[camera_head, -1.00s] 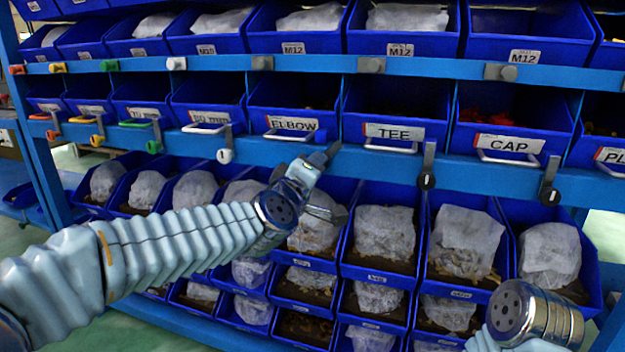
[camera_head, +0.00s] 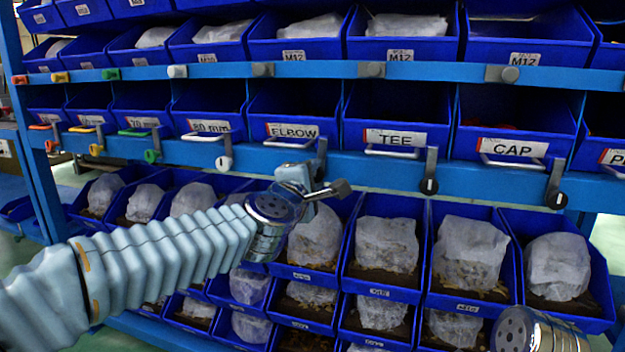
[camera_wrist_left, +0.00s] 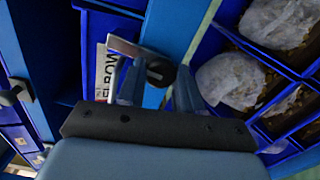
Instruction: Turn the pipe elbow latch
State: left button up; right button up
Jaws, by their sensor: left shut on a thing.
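The elbow bin (camera_head: 265,101) is a blue bin in the middle row with a white "ELBOW" label (camera_head: 293,131) and a white handle. Its grey latch (camera_head: 322,148) hangs roughly upright at the right of the label, on the blue rail. My left gripper (camera_head: 320,182) is at the latch's lower end, below the rail. In the left wrist view the latch (camera_wrist_left: 133,49) runs to a dark round knob (camera_wrist_left: 160,71) between my left fingers (camera_wrist_left: 158,84), which are shut on it. The knob is mostly hidden in the head view. My right gripper is out of view.
The neighbouring tee latch (camera_head: 431,168) and cap latch (camera_head: 556,182) hang from the same blue rail (camera_head: 375,168). Lower bins (camera_head: 386,287) with bagged parts sit just beneath my left gripper. Upper bins (camera_head: 403,37) stand above.

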pick_arm(q)
jog(key=shift+f, duration=0.1)
dwell(0.3)
jog(key=o, duration=1)
jog(key=shift+o, duration=0.2)
jog(key=shift+s, duration=0.1)
jog(key=v, duration=1.3)
jog(key=shift+s, duration=0.3)
jog(key=shift+a, duration=0.15)
